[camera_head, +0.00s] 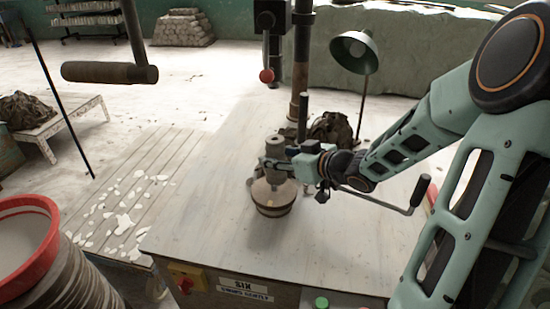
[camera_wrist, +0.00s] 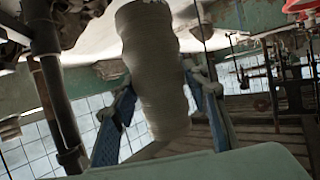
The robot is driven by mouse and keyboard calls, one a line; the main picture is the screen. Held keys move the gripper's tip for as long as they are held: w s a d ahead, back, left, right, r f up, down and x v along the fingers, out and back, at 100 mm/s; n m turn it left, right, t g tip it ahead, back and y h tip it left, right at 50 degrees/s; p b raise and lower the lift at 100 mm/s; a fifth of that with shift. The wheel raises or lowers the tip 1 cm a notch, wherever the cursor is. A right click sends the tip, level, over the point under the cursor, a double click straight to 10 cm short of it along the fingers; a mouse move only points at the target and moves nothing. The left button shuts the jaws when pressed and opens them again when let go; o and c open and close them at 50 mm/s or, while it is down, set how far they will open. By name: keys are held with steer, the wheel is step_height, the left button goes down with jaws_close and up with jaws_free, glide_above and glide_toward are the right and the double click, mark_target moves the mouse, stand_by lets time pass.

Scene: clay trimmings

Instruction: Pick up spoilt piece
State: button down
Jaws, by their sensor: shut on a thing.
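The spoilt piece looks like a lumpy grey-beige clay cylinder with uneven, ridged sides. In the wrist view the piece (camera_wrist: 152,65) stands between the two blue fingers of my gripper (camera_wrist: 165,88), which press on it from both sides. In the head view my gripper (camera_head: 272,166) is shut around the grey piece (camera_head: 275,147) over the middle of the wooden table (camera_head: 200,235). A brown bowl-like vessel (camera_head: 273,208) with dark bands shows directly below it. I cannot tell whether the piece touches the vessel, as the gripper hides part of it.
A red-rimmed bucket (camera_head: 30,245) stands at the lower left. White clay scraps (camera_head: 122,222) lie on a slatted platform left of the table. A green lamp (camera_head: 355,52) and a dark lumpy heap (camera_head: 330,130) are behind my gripper. The table's left part is clear.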

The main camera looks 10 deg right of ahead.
steer(key=s+r+p, duration=0.1)
steer(key=s+r, duration=0.2)
steer(key=s, duration=0.5)
steer(key=shift+s+a+r+p, duration=0.25)
steer(key=shift+s+r+p, duration=0.05)
steer(key=shift+r, duration=0.1)
